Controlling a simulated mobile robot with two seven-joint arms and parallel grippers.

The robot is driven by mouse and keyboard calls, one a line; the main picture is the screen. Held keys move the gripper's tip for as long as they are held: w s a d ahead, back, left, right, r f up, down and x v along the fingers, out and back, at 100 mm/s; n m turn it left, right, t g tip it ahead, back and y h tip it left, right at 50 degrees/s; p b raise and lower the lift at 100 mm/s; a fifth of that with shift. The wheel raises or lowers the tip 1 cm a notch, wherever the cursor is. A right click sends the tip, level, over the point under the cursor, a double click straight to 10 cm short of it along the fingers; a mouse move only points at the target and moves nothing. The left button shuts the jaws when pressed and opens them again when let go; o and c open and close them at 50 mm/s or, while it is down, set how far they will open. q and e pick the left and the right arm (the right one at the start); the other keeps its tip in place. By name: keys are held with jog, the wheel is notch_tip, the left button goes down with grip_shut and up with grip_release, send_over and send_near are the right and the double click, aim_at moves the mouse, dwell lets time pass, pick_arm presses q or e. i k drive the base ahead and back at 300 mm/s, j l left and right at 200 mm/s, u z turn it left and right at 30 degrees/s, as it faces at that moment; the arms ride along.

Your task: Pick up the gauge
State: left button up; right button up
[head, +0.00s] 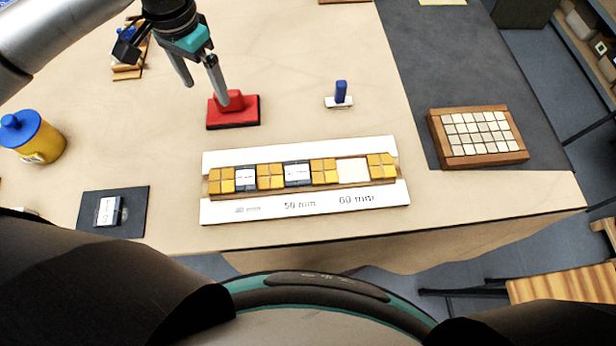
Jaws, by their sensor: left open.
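A small grey-and-white block with a mm label, which looks like the gauge (108,211), lies on a dark square mat (136,196) at the table's front left. Two similar labelled blocks, a left one (245,178) and a right one (297,174), sit among yellow tiles in the white panel (375,150). An empty pale gap shows near the panel's right end. My left gripper (205,94) is open and empty, fingers pointing down, beside a red block with a knob (240,112); I cannot tell whether they touch. It is well behind and right of the mat. My right gripper is out of view.
A yellow bottle with a blue cap (38,138) stands at the left. A small blue-handled piece (341,93) stands behind the panel. A wooden tray of pale tiles (441,139) is at the right. The table between the bottle and red block is clear.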

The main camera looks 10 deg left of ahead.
aim_at(340, 101)
jog(key=j+z, duration=0.2)
jog(key=z, duration=0.2)
jog(key=j+z, duration=0.2)
jog(key=z, duration=0.15)
jog(key=j+z, duration=0.25)
jog(key=z, duration=0.15)
jog(key=j+z, duration=0.2)
jog(key=z, duration=0.15)
